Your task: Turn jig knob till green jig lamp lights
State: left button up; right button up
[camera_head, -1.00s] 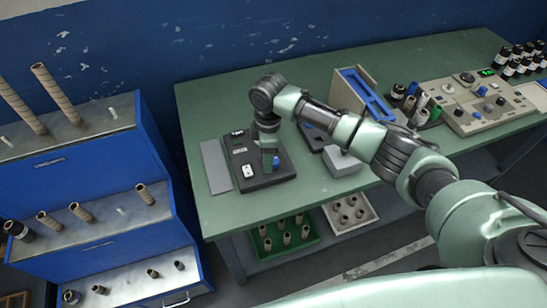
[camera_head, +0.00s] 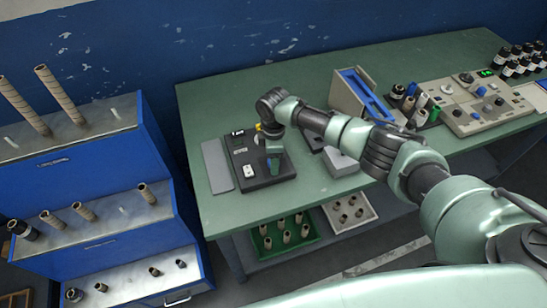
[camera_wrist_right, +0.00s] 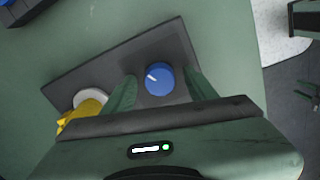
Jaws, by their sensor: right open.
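The jig is a dark plate (camera_head: 268,179) on the green bench, left of centre in the head view. Its blue knob (camera_wrist_right: 160,78) has a white pointer mark aimed to the upper left in the right wrist view. My right gripper (camera_wrist_right: 160,90) is open, pointing down over the jig, with a green finger on each side of the knob and a gap to both. It also shows in the head view (camera_head: 274,157), partly covering the knob. A yellow part with a white ring (camera_wrist_right: 90,103) lies left of the fingers. I cannot make out a lit jig lamp. My left gripper is out of view.
A grey plate (camera_head: 216,165) lies left of the jig. A grey block (camera_head: 341,164) and a blue-topped stand (camera_head: 362,95) are to the right. A control panel (camera_head: 475,105) is farther right. A blue rack (camera_head: 90,170) stands left of the bench.

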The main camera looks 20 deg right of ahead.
grip_shut()
jog(key=shift+r+m, duration=0.1)
jog(key=shift+m, duration=0.2)
jog(key=shift+m+p, duration=0.7)
jog(key=shift+m, duration=0.2)
jog(key=m+p, duration=0.1)
jog(key=m, duration=0.2)
jog(key=shift+m+p, duration=0.35)
jog(key=shift+m, duration=0.05)
jog(key=m+p, duration=0.2)
jog(key=m, duration=0.3)
jog(key=shift+w+m, duration=0.1)
jog(key=shift+m, duration=0.3)
